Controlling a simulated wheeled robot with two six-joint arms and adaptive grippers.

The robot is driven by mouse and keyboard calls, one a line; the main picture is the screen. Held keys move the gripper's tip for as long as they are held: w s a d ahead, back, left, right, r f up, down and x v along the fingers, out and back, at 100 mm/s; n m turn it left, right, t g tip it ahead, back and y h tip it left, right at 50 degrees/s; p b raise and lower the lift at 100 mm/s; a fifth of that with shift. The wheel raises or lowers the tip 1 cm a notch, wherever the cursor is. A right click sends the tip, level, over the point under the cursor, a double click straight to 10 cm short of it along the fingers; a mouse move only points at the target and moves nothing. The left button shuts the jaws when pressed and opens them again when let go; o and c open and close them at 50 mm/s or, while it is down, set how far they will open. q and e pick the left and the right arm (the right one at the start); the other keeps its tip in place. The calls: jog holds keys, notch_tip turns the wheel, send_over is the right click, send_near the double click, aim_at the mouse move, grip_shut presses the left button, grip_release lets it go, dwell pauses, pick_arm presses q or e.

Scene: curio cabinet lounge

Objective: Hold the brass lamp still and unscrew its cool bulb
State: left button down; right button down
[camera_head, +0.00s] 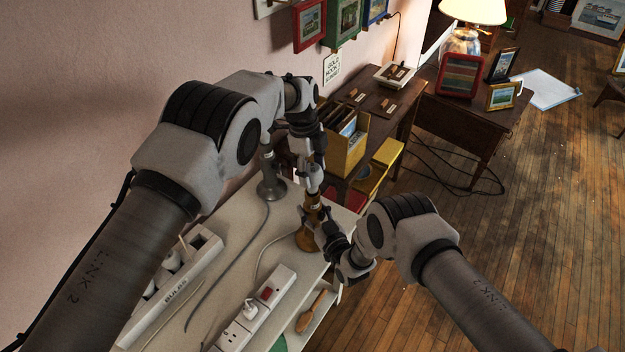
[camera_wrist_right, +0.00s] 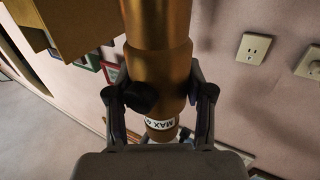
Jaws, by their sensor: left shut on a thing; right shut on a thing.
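The brass lamp (camera_head: 308,240) stands upright near the right edge of the pale bench top. My right gripper (camera_head: 324,226) is shut on its brass stem from the right. In the right wrist view, the fingers of my right gripper (camera_wrist_right: 164,98) sit on both sides of the brass stem (camera_wrist_right: 158,60), and a white label reading "MAX" shows on it. My left gripper (camera_head: 313,178) comes down from above and is shut on the bulb at the top of the lamp. The bulb is mostly hidden by the fingers.
A second, grey lamp (camera_head: 271,186) stands behind, to the left. A wooden-handled tool (camera_head: 312,311) lies at the right. A yellow file box (camera_head: 346,156) stands beyond.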

pick_arm(q)
jog(key=n, duration=0.5)
jog(key=shift+s+t, duration=0.1)
jog(key=shift+t, duration=0.3)
jog(key=n, duration=0.5)
jog(key=shift+f+t, duration=0.1)
jog(key=shift+t, duration=0.3)
jog(key=shift+c, duration=1.9)
grip_release()
jog(key=shift+d, duration=0.1)
